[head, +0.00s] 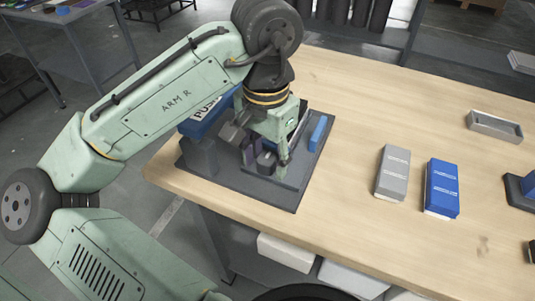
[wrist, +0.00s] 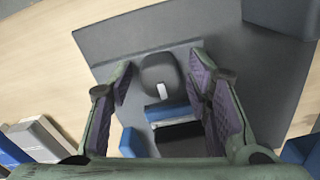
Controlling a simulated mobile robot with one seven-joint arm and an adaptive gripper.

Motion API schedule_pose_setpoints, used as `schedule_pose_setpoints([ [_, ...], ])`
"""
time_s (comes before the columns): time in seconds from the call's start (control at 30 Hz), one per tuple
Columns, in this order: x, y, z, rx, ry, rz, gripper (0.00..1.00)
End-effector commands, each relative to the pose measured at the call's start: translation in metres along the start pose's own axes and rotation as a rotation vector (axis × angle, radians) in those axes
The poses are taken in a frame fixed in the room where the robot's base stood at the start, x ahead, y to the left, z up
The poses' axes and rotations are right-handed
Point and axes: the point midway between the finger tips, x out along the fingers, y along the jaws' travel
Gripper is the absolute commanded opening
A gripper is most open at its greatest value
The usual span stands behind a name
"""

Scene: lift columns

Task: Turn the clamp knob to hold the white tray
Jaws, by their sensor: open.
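The clamp knob (wrist: 158,70) is a dark grey, rounded block with a short white mark on its near edge, standing on a dark grey fixture plate (wrist: 105,50). My gripper (wrist: 164,82) is open, its purple-padded fingers on either side of the knob, with visible gaps. In the head view my gripper (head: 266,158) points down over the fixture (head: 290,192), and the arm hides part of it. A blue bar (wrist: 168,112) lies just below the knob in the wrist view. I cannot make out a white tray in the clamp.
A blue block marked PUSH (head: 204,112) stands at the fixture's back left, partly behind my arm. A small blue piece (head: 318,133) is at its right. A grey box (head: 393,172), a blue box (head: 441,188) and a shallow light grey tray (head: 495,127) lie right on the wooden table.

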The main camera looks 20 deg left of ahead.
Motion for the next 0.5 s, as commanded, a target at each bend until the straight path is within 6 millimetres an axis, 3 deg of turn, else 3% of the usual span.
schedule_pose_setpoints([
  [0.17, -0.004, 0.0, 0.0, 0.0, 0.0, 0.0, 0.45],
  [0.5, -0.033, 0.0, 0.0, 0.0, 0.0, 0.0, 0.45],
])
